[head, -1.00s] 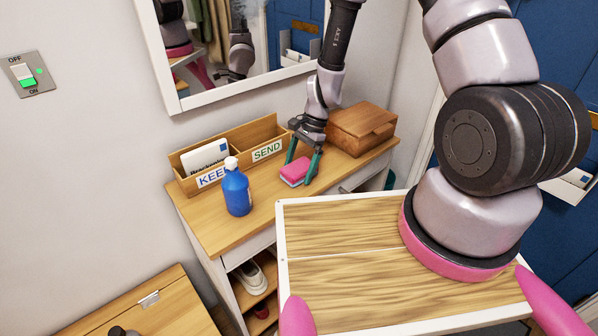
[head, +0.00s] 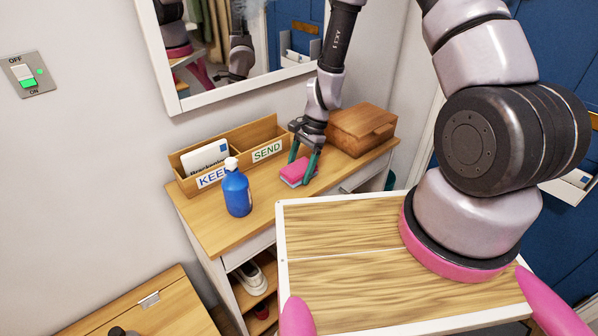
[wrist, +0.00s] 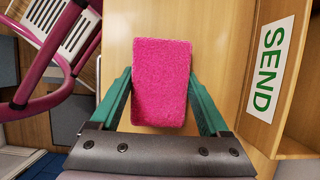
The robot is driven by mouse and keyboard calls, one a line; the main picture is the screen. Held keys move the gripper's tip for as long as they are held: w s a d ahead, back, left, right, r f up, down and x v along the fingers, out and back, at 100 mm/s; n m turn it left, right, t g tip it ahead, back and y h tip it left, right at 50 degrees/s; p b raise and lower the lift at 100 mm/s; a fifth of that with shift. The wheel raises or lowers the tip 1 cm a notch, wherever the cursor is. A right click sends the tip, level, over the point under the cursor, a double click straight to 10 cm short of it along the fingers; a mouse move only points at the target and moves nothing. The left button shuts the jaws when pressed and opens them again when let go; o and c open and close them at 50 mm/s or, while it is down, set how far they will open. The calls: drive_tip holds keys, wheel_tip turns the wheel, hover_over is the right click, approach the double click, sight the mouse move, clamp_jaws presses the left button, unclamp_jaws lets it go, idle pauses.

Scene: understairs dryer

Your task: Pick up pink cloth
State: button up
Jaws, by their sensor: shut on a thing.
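The pink cloth (head: 296,175) looks like a thick, fuzzy rectangular pad. It lies on the wooden top of the narrow cabinet (head: 262,222), in front of the letter box's SEND side. It also shows in the middle of the wrist view (wrist: 162,82). My gripper (head: 304,168) reaches down over it, with one green finger on each side, shut on it. The wrist view shows the fingers (wrist: 160,108) along the cloth's left and right sides. Whether the cloth is off the surface cannot be told.
A blue pump bottle (head: 236,192) stands left of the cloth. The wooden letter box (head: 228,150), labelled KEEP and SEND, is behind. A closed brown box (head: 362,126) stands to the right. A mirror (head: 240,50) hangs above. The cabinet top's front is mostly clear.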

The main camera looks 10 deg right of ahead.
sight(299, 167)
drive_tip(key=shift+r, duration=0.15)
wheel_tip(299, 167, up, 10)
drive_tip(key=shift+r, duration=0.1)
idle(0.5)
